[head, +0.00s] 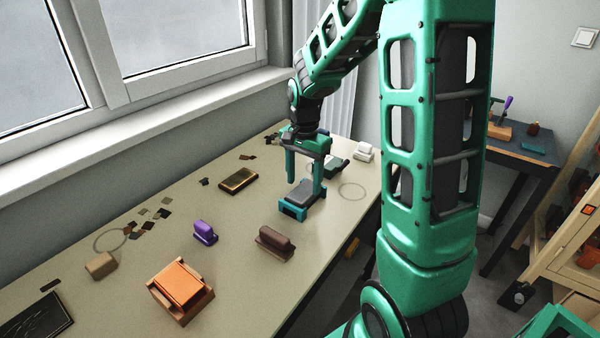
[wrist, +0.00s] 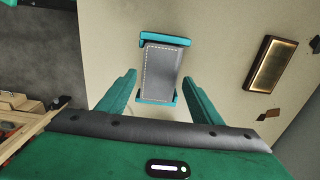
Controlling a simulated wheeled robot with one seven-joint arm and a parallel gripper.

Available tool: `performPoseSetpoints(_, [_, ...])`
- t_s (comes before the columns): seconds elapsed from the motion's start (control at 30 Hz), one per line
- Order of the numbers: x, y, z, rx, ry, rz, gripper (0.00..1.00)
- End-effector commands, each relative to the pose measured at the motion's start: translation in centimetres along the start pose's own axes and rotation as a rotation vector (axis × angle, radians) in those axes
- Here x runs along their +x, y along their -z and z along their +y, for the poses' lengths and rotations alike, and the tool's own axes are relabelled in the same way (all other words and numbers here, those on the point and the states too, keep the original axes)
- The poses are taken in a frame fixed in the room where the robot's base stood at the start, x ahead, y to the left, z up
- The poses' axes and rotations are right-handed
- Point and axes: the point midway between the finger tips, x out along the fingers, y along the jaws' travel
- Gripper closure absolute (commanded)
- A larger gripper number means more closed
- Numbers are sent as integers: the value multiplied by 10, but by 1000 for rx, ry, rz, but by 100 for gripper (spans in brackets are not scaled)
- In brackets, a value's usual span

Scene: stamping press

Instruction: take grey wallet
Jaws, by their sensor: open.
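The grey wallet (wrist: 161,72) has pale stitching and lies in a teal holder (wrist: 166,41) that shows at both of its ends. In the head view the wallet (head: 299,194) sits on the teal holder (head: 291,211) near the right edge of the table. My gripper (head: 305,184) is open above and around the wallet area, fingers pointing down. In the wrist view my gripper (wrist: 159,88) has its two teal fingers apart, one toward each side of the wallet; I see no contact.
On the table (head: 225,250) stand a brown stamp (head: 273,243), a purple stamp (head: 205,233), an orange block in a wooden holder (head: 180,290) and a tan block (head: 101,265). Dark leather scraps lie near the window side.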

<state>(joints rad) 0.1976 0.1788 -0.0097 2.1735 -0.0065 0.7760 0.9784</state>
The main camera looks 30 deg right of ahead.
Motion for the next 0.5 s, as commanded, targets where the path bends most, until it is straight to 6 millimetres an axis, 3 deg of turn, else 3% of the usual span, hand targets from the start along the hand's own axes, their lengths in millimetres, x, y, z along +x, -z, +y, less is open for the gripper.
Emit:
performPoseSetpoints(0.13, [20,-1,1,0,-4,-3,41])
performPoseSetpoints(0.23, [17,0,0,0,-1,0,65])
performPoseSetpoints(0.27, [17,0,0,0,-1,0,66])
performPoseSetpoints(0.5, [14,0,0,0,0,0,67])
